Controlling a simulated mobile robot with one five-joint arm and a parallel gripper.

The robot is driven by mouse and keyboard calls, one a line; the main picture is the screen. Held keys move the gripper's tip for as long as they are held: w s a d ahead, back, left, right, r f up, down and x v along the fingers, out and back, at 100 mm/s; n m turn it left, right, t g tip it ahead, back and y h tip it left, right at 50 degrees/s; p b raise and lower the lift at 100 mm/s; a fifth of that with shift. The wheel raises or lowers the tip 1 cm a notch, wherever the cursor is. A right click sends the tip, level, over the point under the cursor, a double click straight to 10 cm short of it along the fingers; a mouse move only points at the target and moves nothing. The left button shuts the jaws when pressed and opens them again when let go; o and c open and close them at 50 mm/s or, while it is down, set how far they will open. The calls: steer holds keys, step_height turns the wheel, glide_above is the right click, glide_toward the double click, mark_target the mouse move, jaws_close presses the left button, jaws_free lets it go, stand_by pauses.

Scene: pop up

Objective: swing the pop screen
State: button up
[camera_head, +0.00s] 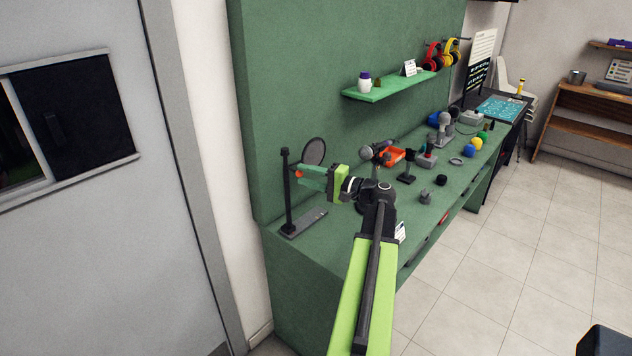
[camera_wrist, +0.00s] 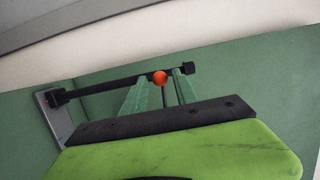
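The pop screen (camera_head: 314,151) is a round dark mesh disc near the left end of the green bench. A black upright post (camera_head: 287,192) on a flat grey base (camera_head: 304,223) stands beside it, with an orange knob (camera_head: 299,174). My gripper (camera_head: 306,177) reaches left to the post, just below the disc. In the wrist view the green fingers (camera_wrist: 163,80) are apart, one on each side of the orange knob (camera_wrist: 160,77) and a thin dark rod. The post (camera_wrist: 112,87) crosses behind the fingertips. The disc is not clearly seen there. I cannot tell whether a finger touches the rod.
A green shelf (camera_head: 400,86) hangs above. The green back panel (camera_head: 300,80) is close behind the post.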

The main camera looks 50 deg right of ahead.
steer(key=shift+w, duration=0.45)
steer(key=shift+c, duration=0.4)
steer(key=shift+s, duration=0.1)
jaws_close()
steer(key=shift+w+a, duration=0.2)
steer(key=shift+a, duration=0.9)
steer(key=shift+w+a, duration=0.4)
steer(key=shift+a, duration=0.3)
